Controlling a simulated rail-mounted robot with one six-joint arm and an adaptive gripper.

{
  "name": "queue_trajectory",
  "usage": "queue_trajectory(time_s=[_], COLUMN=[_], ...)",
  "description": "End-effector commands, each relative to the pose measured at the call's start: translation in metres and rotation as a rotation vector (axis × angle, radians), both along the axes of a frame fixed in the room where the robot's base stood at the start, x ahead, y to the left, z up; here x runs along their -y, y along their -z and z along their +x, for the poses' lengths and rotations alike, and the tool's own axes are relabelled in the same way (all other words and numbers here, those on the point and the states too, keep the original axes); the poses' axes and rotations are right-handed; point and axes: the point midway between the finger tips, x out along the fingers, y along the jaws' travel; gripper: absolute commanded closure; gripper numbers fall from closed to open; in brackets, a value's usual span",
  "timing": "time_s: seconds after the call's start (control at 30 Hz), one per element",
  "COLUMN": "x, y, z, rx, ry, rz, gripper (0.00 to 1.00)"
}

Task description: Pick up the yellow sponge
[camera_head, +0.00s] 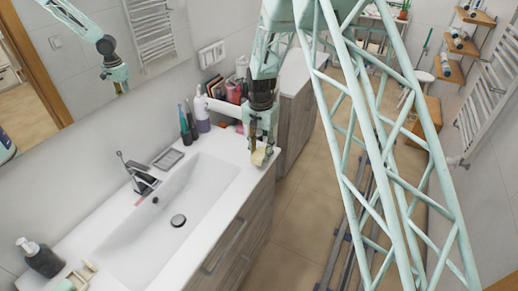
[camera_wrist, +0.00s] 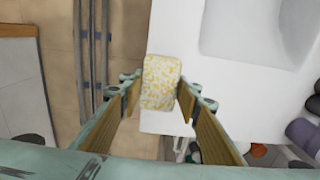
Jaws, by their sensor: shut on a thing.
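The yellow sponge (camera_wrist: 160,84) is a small block with a yellow and white pattern. In the wrist view it sits between the fingertips of my gripper (camera_wrist: 157,88), which is shut on it. In the head view the sponge (camera_head: 259,157) shows as a small pale yellow patch under my gripper (camera_head: 258,147), at the far right end of the white washbasin counter (camera_head: 219,195). The sponge is at the counter's edge; I cannot tell whether it touches the counter. My gripper hides part of it in the head view.
A shelf (camera_head: 222,106) with several cosmetics stands on the counter behind my gripper. Toothbrushes and a purple bottle (camera_head: 202,117) stand left of it. The sink basin (camera_head: 180,205) and faucet (camera_head: 139,176) lie left. Floor shows to the right.

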Motion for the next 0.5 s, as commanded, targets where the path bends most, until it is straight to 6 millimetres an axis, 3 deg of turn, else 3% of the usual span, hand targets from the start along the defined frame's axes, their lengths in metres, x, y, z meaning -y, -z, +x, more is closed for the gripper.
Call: queue_trajectory(time_s=[0.2, 0.5], x=[0.008, 0.016], y=[-0.004, -0.007], z=[-0.038, -0.074], rx=[-0.001, -0.001], ry=[0.0, 0.001], rz=[0.0, 0.0], gripper=[0.82, 0.82])
